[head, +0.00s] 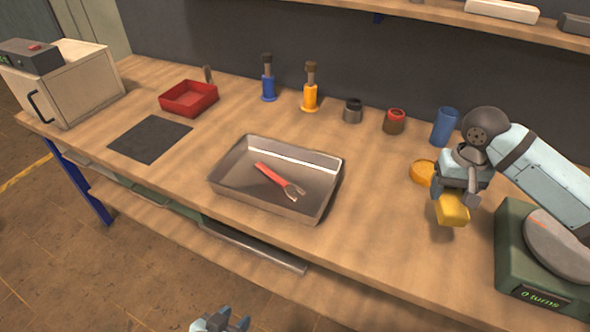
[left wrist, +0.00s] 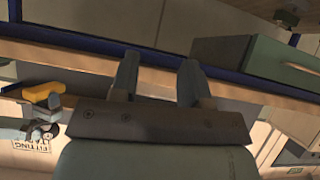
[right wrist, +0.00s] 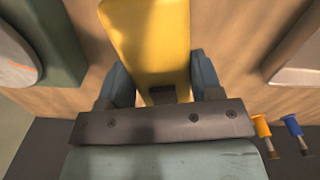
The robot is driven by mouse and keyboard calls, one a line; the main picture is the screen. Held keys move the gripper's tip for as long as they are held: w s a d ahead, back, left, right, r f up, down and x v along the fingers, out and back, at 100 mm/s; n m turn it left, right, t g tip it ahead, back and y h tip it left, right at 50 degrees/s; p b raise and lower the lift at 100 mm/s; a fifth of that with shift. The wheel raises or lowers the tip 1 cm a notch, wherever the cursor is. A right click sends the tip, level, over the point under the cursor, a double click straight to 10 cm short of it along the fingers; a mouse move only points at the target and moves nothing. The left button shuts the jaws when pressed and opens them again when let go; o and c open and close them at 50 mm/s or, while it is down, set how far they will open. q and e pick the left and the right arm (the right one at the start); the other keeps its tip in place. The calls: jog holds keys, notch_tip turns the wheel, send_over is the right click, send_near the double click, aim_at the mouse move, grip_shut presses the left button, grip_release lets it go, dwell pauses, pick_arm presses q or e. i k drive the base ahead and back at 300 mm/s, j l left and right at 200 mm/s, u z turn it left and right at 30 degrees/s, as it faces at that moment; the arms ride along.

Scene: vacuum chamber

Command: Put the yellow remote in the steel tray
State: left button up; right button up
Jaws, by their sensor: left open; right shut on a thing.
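The yellow remote (head: 452,210) is held in my right gripper (head: 456,194) above the right part of the bench. In the right wrist view the remote (right wrist: 150,40) sits between the two fingers and extends away from them. The steel tray (head: 230,193) stands on the bench to the left of the right gripper, with a red-handled tool (head: 272,175) lying in it. My left gripper (head: 226,322) is low at the bottom edge of the head view, in front of the bench. In the left wrist view its fingers (left wrist: 157,75) are apart and empty.
A green turntable device (head: 515,255) stands right of the held remote. An orange round thing (head: 422,173), a blue cylinder (head: 444,127) and small cans are behind. A red bin (head: 188,98), dark mat (head: 150,138) and box oven (head: 75,80) are left. Bench between tray and remote is clear.

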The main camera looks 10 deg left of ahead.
aim_at(253, 183)
jog(key=i+l+u, duration=0.1)
jog(key=u, duration=0.3)
jog(key=i+l+u, duration=0.15)
jog(key=u, duration=0.25)
